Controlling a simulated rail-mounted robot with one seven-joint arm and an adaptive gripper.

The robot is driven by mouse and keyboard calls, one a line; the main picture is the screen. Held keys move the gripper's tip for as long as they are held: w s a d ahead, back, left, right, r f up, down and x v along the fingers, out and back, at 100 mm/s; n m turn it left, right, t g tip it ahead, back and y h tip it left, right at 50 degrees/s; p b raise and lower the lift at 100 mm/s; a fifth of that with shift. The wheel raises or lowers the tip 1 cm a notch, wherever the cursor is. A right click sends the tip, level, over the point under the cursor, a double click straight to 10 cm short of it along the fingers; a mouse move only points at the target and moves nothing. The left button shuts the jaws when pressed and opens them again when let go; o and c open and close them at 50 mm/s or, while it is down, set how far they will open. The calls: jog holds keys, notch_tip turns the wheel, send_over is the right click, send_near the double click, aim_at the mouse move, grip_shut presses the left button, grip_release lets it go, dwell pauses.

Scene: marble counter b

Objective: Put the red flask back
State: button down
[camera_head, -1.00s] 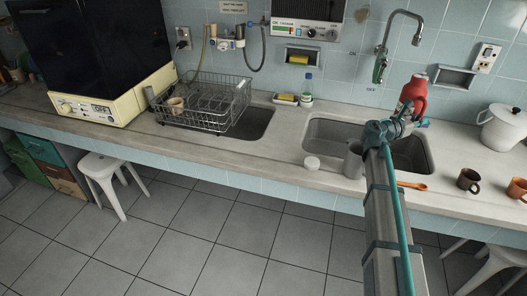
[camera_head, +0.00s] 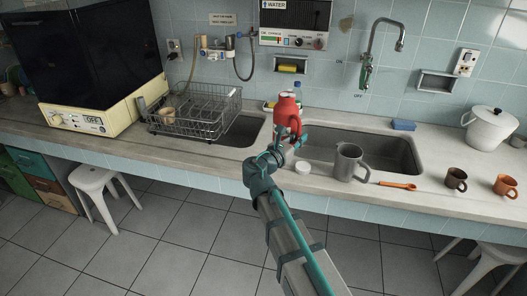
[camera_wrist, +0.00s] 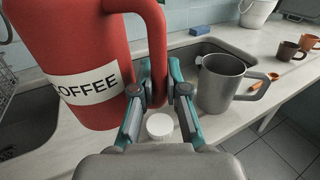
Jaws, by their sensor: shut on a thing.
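The red flask (camera_head: 287,112) is upright and held off the counter, in front of the sink area. In the wrist view the red flask (camera_wrist: 75,60) is large at the left, with a white "COFFEE" label and a red handle. My gripper (camera_head: 285,143) is shut on the flask's handle, and its fingers (camera_wrist: 158,88) straddle the lower handle in the wrist view. A white round lid (camera_head: 302,167) lies on the counter below. A grey metal pitcher (camera_head: 349,162) stands at the sink's front edge, and also shows in the wrist view (camera_wrist: 222,82).
A wire dish rack (camera_head: 195,110) stands left of the flask. An orange spoon (camera_head: 397,186), a dark brown mug (camera_head: 456,179) and an orange mug (camera_head: 505,186) are at the right. A white pot (camera_head: 490,128) and a blue sponge (camera_head: 404,125) are behind. The counter left of the lid is clear.

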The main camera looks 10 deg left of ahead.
aim_at(288, 134)
jog(key=shift+y, duration=0.3)
jog(key=w+a+f, duration=0.1)
jog(key=w, duration=0.1)
jog(key=w+a+f+p, duration=0.1)
jog(key=w, duration=0.1)
jog(key=w+a+f, duration=0.1)
jog(key=w+a, duration=0.1)
jog(key=w, duration=0.1)
jog(key=shift+w+f, duration=0.1)
jog(key=shift+f, duration=0.15)
jog(key=shift+w+a+f+p, duration=0.2)
jog(key=shift+w+f+p, duration=0.05)
jog(key=shift+w+f, duration=0.7)
jog(key=shift+w+a+f+p, duration=0.25)
jog(key=shift+w+f, duration=0.45)
jog(key=shift+f, duration=0.4)
jog(key=shift+w+a+f+p, duration=0.15)
jog(key=shift+w+f+p, duration=0.1)
jog(key=shift+w+f, duration=0.7)
jog(key=shift+f+p, duration=0.5)
jog(key=shift+f, duration=1.3)
jog(key=shift+f, duration=0.1)
jog(key=c, duration=1.2)
grip_release()
